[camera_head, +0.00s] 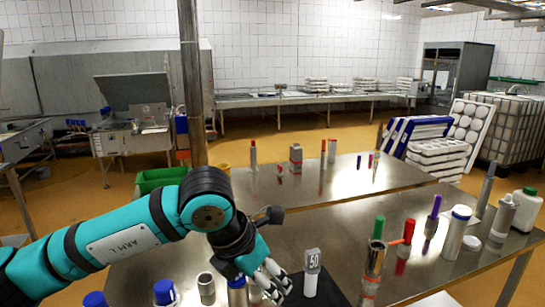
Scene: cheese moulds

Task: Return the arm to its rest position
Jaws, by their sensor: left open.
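My left arm (130,240), teal and marked "ARM L", reaches in from the left, bent at a black joint. My left gripper (276,287) points down over the front of the steel table (330,220), with its pale fingers open. It is just left of a white post with a grey tag marked "50" (312,262), apart from it as far as I can see. No held object shows, though the space behind the fingers is partly hidden. My right gripper is out of view.
A blue-capped container (237,284) stands close left of the gripper, near a small grey cylinder (206,288). At right stand a metal cup with markers (375,262), a blue-topped cylinder (457,232) and a green-capped white bottle (524,210). The table's middle is mostly clear.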

